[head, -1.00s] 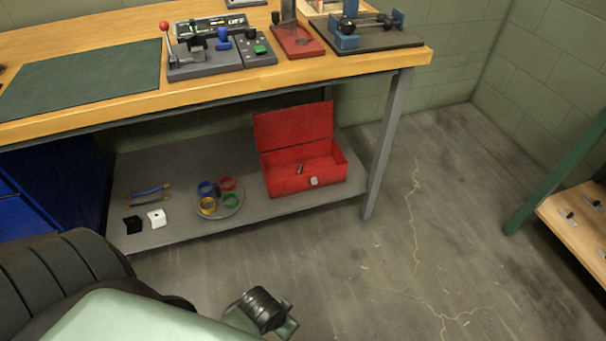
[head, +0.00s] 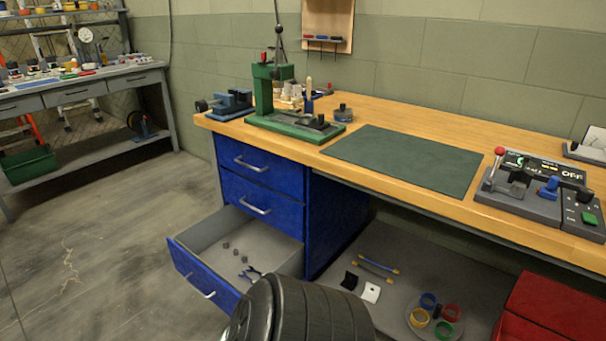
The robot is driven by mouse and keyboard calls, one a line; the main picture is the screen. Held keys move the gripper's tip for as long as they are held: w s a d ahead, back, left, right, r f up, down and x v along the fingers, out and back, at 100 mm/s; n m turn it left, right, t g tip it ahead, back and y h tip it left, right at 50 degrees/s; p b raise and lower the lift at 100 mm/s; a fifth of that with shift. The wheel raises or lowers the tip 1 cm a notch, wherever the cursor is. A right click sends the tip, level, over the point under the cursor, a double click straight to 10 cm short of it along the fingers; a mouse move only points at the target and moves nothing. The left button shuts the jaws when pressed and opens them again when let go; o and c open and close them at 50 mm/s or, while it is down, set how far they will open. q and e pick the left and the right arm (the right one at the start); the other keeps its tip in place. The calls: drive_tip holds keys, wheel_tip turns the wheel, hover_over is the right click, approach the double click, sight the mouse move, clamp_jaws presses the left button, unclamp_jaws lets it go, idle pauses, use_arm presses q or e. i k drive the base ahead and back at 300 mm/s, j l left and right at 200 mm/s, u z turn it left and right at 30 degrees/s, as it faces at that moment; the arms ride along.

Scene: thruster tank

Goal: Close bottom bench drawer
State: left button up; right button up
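The bottom bench drawer (head: 201,278) is pulled well out from the blue drawer unit under the wooden bench. Its blue front has a silver handle (head: 200,285), and its grey tray holds several small dark round pieces (head: 235,252) and a blue-handled tool (head: 250,275). The two drawers above it, the top one (head: 250,166) and the middle one (head: 250,199), are closed. A dark ribbed part of my own body covers the bottom centre, in front of the drawer's right corner. Neither of my grippers shows in the head view.
The bench top (head: 400,121) carries a green press (head: 275,95), a green mat (head: 405,160) and a control box (head: 530,190). A lower shelf (head: 400,260) holds a red box (head: 555,300). Open floor (head: 110,230) lies left of the drawer. Another workbench (head: 85,90) stands at far left.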

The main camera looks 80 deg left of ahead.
sight(198, 252)
drive_tip(key=u, duration=3.5)
